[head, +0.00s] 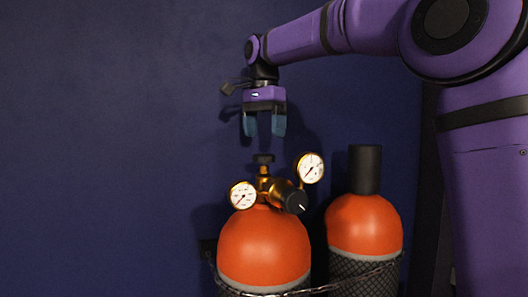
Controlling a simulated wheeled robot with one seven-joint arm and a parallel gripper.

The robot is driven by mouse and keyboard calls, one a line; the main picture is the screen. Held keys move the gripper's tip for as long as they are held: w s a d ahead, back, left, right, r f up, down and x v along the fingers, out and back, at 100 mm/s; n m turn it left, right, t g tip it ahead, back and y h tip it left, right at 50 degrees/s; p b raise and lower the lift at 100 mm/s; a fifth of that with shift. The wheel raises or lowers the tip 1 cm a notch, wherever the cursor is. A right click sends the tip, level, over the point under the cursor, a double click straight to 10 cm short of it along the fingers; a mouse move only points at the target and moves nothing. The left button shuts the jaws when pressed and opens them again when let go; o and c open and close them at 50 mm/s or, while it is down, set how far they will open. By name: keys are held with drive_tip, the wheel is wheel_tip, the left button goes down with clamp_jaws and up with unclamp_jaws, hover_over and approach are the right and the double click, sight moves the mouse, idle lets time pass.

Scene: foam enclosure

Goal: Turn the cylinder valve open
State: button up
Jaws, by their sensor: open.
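The cylinder valve (263,159) is a small black knob on a brass stem. It sits above the brass regulator body on top of the left orange cylinder (263,245). My gripper (264,132) points straight down above the knob with its two bluish fingers spread apart. A gap shows between the fingertips and the knob, and nothing is between the fingers. A larger black regulator knob (294,200) with a white mark faces forward at the lower right of the brass body. How far the valve is turned cannot be told.
Two white-faced gauges, left (243,195) and right (311,168), flank the valve. A second orange cylinder (364,224) with a black cap (364,170) stands to the right. A chain (345,284) runs across both cylinders. A dark blue wall (110,130) is behind; the left side is clear.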

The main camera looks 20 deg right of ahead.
sight(264, 160)
drive_tip(key=shift+f, duration=2.75)
drive_tip(key=c, duration=0.9)
